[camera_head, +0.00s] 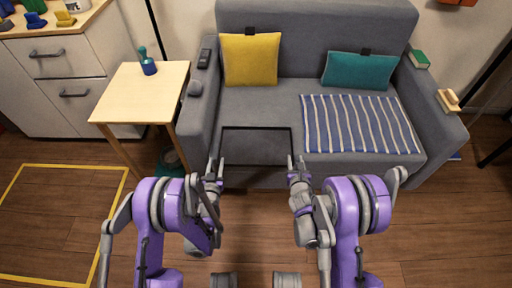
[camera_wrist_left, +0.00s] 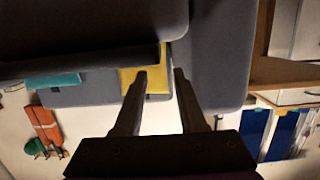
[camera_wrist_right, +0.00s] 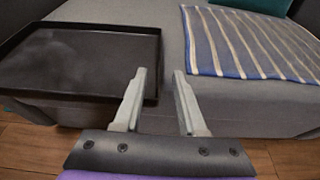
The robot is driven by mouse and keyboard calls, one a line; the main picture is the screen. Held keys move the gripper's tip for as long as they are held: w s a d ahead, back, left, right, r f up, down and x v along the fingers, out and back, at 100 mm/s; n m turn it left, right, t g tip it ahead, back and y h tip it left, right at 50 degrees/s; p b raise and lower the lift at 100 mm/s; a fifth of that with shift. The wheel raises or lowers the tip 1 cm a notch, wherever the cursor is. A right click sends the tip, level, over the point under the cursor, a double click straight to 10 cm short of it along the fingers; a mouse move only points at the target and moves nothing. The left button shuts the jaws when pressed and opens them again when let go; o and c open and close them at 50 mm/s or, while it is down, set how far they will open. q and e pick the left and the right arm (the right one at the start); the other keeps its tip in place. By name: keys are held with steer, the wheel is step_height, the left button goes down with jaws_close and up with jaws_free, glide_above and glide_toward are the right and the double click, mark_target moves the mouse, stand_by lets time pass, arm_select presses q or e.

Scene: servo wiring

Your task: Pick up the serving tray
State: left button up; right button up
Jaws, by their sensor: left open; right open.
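The serving tray (camera_head: 256,148) is a black, shallow rectangle lying on the left part of the grey sofa's seat, at its front edge. It looks empty in the right wrist view (camera_wrist_right: 82,60). My left gripper (camera_head: 215,162) is open near the tray's front left corner. My right gripper (camera_head: 296,160) is open just off the tray's front right corner, with nothing between its fingers in the right wrist view (camera_wrist_right: 159,74). In the left wrist view, a dark edge, apparently the tray's (camera_wrist_left: 80,65), lies beside the open left fingers (camera_wrist_left: 160,74). No contact is clear.
The sofa (camera_head: 268,102) holds a yellow cushion (camera_head: 250,60), a teal cushion (camera_head: 358,71) and a striped blanket (camera_head: 358,124) right of the tray. A small wooden table (camera_head: 135,95) stands left of the sofa. The floor at left has a yellow outline (camera_head: 75,167).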

arm_select(q)
steer(key=w, duration=0.3)
steer(key=w+f, duration=0.1)
steer(key=w, duration=0.5)
steer(key=shift+d+f, duration=0.1)
steer(key=shift+f, duration=0.3)
arm_select(e)
steer(key=x, duration=0.9)
arm_select(q)
jaws_close()
arm_select(e)
jaws_close()
